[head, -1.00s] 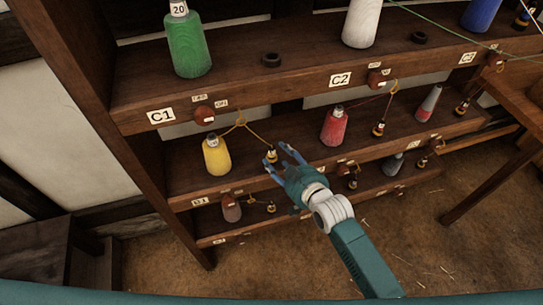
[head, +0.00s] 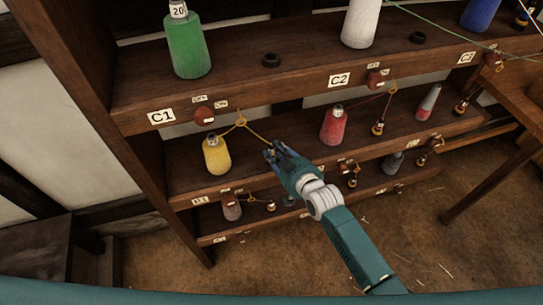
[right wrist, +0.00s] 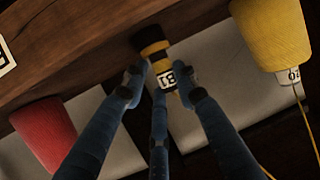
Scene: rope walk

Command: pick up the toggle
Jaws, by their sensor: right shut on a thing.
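The toggle (right wrist: 156,52) is a small black and yellow banded piece with a white label, seen in the right wrist view between my fingers. My right gripper (right wrist: 158,82) is shut on it, with fingers at both sides and a third finger below. In the head view my right gripper (head: 276,152) is at the middle shelf, right of the yellow spool (head: 217,157), and its fingers mostly hide the toggle. A yellow cord (head: 257,134) runs from the spool up over a hook and down to the gripper. My left gripper is not in view.
A red spool (head: 333,128) stands to the right on the same shelf, with another toggle (head: 378,127) beside it. Above is a shelf edge with the C1 label (head: 161,116) and a red-brown block (head: 204,116). Smaller spools sit on the shelf below.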

